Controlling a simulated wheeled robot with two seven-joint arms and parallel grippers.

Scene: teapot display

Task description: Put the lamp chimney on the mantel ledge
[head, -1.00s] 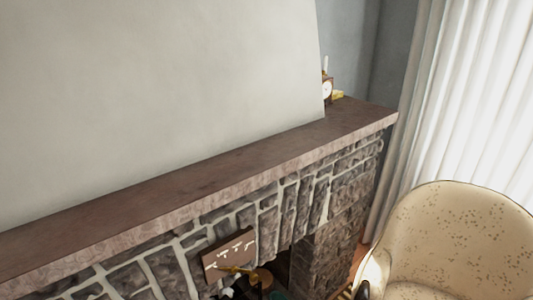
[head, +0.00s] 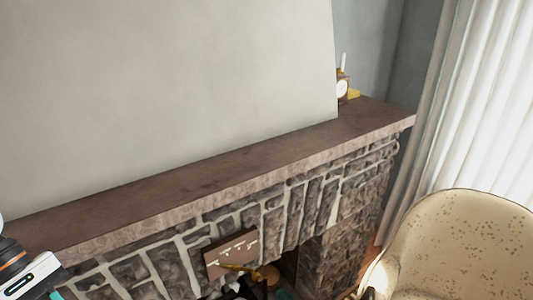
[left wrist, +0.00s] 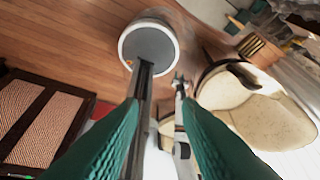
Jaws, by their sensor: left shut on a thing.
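The mantel ledge (head: 200,178) is a long brown slab running from lower left to upper right in the head view, above the stone fireplace. Its long middle stretch is bare. My left arm shows at the lower left corner of the head view, near the ledge's left front edge. In the left wrist view the teal fingers of my left gripper (left wrist: 162,88) reach upward with a narrow space between them. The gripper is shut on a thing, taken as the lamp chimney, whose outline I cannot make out. My right gripper is not in view.
A small clock (head: 342,88), a pale candle and a yellow item stand at the ledge's far right end. A light wall panel rises behind the ledge. A brown sign (head: 232,253) is below it. A cream armchair (head: 455,245) and white curtains are at the right.

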